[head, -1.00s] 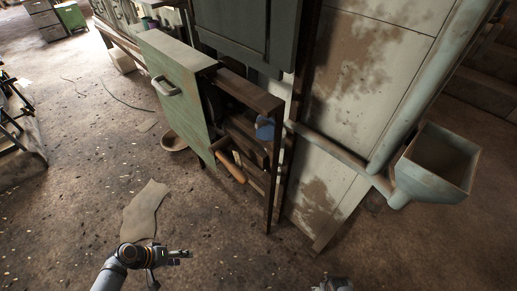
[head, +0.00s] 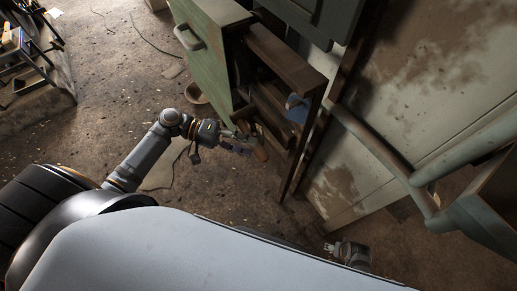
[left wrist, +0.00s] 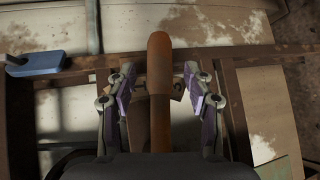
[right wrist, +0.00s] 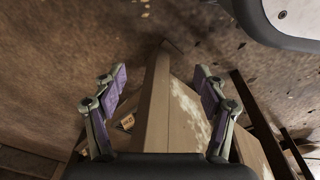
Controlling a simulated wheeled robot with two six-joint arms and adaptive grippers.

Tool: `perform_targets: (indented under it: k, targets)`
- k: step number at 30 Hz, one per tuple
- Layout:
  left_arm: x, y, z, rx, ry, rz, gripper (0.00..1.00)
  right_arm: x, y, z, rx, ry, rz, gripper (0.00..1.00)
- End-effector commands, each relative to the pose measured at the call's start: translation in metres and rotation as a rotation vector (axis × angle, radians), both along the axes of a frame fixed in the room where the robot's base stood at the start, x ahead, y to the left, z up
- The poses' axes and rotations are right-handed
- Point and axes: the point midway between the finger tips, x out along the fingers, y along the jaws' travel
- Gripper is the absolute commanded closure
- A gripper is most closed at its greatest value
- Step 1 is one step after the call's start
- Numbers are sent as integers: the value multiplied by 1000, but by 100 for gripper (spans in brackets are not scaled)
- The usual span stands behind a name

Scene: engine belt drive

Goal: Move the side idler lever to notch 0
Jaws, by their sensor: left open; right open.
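A lever with a rusty orange-brown cylindrical grip (left wrist: 159,62) runs upright through the middle of the left wrist view; it looks like the side idler lever. In the head view its grip (head: 261,151) shows beside the machine frame, partly behind my left gripper (head: 243,146). In the left wrist view my left gripper (left wrist: 158,90) is open, one finger on each side of the lever, with gaps on both sides.
A blue part (head: 297,107) sits on the frame above the lever; it also shows in the left wrist view (left wrist: 36,64). A green panel with a handle (head: 210,55) stands left of the frame. A pipe (head: 370,140) crosses at the right. A bowl (head: 196,93) lies on the floor.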

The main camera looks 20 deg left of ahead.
Motion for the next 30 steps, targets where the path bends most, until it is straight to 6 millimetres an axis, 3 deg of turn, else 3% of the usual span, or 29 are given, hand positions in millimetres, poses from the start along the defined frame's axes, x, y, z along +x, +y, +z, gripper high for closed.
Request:
perform_targets:
  k: [3,7,17,28,30]
  targets:
    - [2,-21,-5,-6,0,1,48,5,2,7,4,1,0,28]
    - [4,-35,-8,-2,0,0,48,8,4,13,6,2,1,28]
    - [4,-39,-9,2,1,1,48,10,4,16,7,3,1,28]
    - [4,-38,-9,2,1,1,98,9,4,15,6,4,1,28]
    - [4,-38,-10,2,1,1,100,9,4,15,6,4,1,28]
